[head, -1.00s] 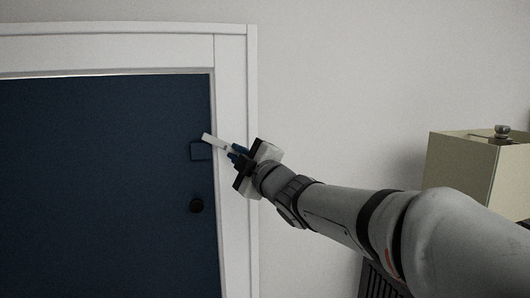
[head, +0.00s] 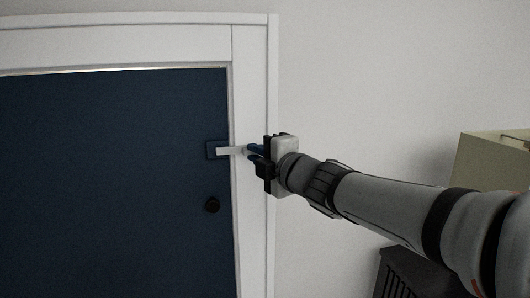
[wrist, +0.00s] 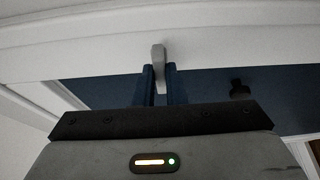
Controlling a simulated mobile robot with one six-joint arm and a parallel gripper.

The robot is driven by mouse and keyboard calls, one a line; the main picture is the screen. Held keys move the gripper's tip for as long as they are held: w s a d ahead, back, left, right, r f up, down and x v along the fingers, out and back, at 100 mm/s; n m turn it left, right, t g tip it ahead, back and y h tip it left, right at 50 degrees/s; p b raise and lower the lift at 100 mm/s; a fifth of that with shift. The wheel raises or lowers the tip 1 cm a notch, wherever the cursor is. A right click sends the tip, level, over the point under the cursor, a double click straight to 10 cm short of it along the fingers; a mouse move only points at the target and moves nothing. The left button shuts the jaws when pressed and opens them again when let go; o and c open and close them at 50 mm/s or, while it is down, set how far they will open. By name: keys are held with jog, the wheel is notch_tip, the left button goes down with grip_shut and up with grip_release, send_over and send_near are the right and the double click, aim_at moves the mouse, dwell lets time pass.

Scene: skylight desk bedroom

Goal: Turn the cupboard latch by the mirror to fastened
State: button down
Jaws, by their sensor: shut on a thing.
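The cupboard latch (head: 230,150) is a pale bar on a small blue square plate (head: 211,150) near the right edge of the dark blue cupboard door (head: 110,180). The bar lies about level and reaches from the plate across the door edge to the white frame. My gripper (head: 254,152) is at the bar's right end, shut on it. In the wrist view the blue fingers (wrist: 160,86) stand on both sides of the light grey latch bar (wrist: 158,60). The mirror is not in view.
A round black knob (head: 212,205) sits on the door below the latch. The white door frame (head: 252,90) stands beside it. A cream box (head: 490,165) and a dark slatted unit (head: 400,275) are at the right. The wall between is bare.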

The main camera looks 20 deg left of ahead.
jog(key=c, duration=1.5)
grip_release()
jog(key=p+v, duration=0.1)
jog(key=v, duration=0.6)
jog(key=shift+s+d+p, duration=0.2)
jog(key=shift+d+p, duration=0.1)
jog(key=shift+d, duration=0.05)
